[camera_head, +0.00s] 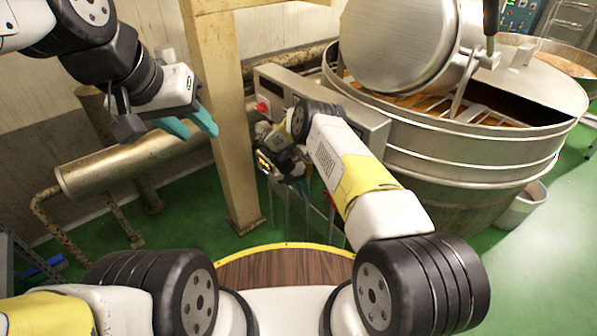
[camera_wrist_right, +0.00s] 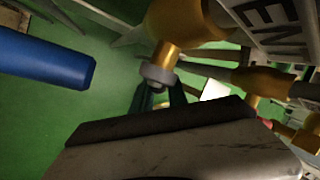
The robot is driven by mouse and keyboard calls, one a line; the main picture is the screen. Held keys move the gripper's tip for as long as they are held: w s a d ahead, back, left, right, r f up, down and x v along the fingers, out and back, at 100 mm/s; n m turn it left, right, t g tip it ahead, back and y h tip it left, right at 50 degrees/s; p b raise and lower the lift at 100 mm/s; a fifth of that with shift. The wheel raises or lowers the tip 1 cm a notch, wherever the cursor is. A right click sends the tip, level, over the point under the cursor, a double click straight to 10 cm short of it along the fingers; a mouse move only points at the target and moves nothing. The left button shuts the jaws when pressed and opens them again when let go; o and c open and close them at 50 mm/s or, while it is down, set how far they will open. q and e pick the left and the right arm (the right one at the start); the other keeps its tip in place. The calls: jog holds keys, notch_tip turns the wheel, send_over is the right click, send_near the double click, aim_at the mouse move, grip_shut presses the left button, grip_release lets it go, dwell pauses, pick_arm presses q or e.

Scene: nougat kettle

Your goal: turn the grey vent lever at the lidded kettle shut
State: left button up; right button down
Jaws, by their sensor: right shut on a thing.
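The lidded kettle (camera_head: 470,150) is the big steel vessel at the right in the head view. In the right wrist view, a grey piece (camera_wrist_right: 158,76), apparently the vent lever, sits at the end of a brass stem (camera_wrist_right: 166,55). My right gripper (camera_wrist_right: 163,91) is shut on it, one dark green finger on each side. In the head view the right gripper (camera_head: 303,187) is low beside the kettle's control box, and the lever is not discernible there.
In the right wrist view, a blue handle (camera_wrist_right: 45,62) lies left of the gripper. Brass fittings (camera_wrist_right: 262,82) and a lettered plate (camera_wrist_right: 275,18) are close at the right. In the head view, a beige post (camera_head: 228,130) and a horizontal pipe (camera_head: 125,165) stand left of the right gripper.

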jog(key=shift+s+d+r+g, duration=0.1)
jog(key=shift+r+g, duration=0.05)
jog(key=shift+g, duration=0.15)
jog(key=c, duration=1.3)
grip_release()
jog(key=s+v, duration=0.1)
jog(key=v, duration=0.6)
jog(key=shift+w+a+r, duration=0.25)
jog(key=shift+w+r, duration=0.05)
jog(key=shift+w, duration=0.25)
